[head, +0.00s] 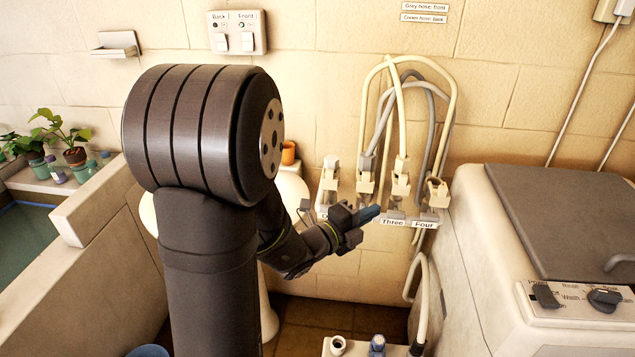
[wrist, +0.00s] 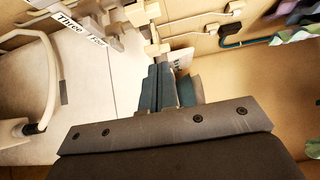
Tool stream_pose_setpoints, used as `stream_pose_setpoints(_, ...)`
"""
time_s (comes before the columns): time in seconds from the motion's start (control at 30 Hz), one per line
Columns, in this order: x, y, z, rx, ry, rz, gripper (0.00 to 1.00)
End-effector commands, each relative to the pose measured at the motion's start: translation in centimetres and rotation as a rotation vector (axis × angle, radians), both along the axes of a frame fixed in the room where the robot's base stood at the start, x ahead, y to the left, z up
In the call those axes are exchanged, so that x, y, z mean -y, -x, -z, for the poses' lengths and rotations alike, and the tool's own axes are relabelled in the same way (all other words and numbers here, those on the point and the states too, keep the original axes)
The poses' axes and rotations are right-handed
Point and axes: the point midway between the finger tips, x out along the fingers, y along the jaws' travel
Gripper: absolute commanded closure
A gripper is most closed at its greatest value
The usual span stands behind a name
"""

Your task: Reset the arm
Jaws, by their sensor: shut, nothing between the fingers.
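My gripper (head: 371,213) is shut and empty, with its blue-tipped fingers together, in front of the wall taps on the back wall. In the wrist view the shut fingers (wrist: 163,84) point away from the camera, towards the wall. The tap row (head: 398,184) carries cream and grey hoses, with labels such as "Three" (head: 393,223) and "Four" (head: 424,225) below. In the head view my gripper overlaps the left part of this row and hides some of its labels. I cannot tell whether the fingers touch anything.
A washing machine (head: 540,250) stands at the right. A switch plate (head: 237,32) is on the wall at upper left. Potted plants (head: 70,150) stand on a ledge at the left. A cream hose (head: 422,290) hangs below the taps. An orange cup (head: 288,152) is behind my arm.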

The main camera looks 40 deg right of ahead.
Motion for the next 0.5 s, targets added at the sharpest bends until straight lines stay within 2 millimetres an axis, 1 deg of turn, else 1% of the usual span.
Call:
stream_pose_setpoints(0.17,2.1,0.1,0.0,0.000,0.000,0.003,1.00)
stream_pose_setpoints(0.5,8.3,0.1,0.0,0.000,0.000,0.002,1.00)
